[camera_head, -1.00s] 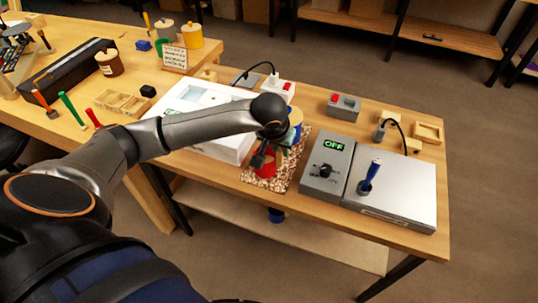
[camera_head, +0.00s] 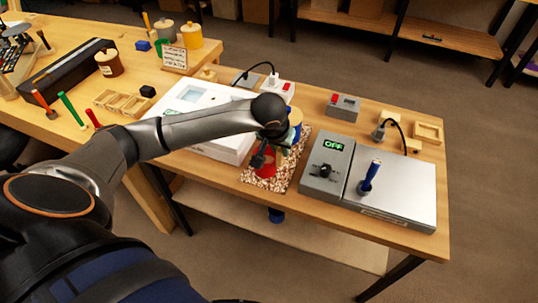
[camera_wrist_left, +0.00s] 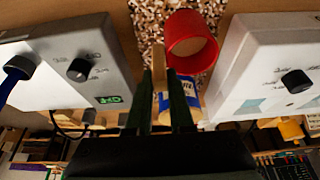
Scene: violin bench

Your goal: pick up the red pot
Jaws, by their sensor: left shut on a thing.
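The red pot (camera_head: 266,171) is on the speckled mat (camera_head: 252,187), partly hidden by my left gripper (camera_head: 262,157) in the head view. In the left wrist view the red pot (camera_wrist_left: 190,40) shows its open mouth and a tan inside. My left gripper's dark fingers (camera_wrist_left: 164,95) are at the pot's side, shut on it. A pale wooden piece (camera_wrist_left: 160,82) shows between the fingers; whether it is the pot's handle is hard to tell. I cannot tell whether the pot touches the mat. My right gripper is not in view.
A blue-labelled jar (camera_wrist_left: 182,92) stands close beside the pot. A white box-like device (camera_head: 222,145) is to the left. A grey control box reading OFF (camera_head: 325,165) and a metal plate (camera_head: 408,190) with a blue-handled tool (camera_head: 369,178) are to the right.

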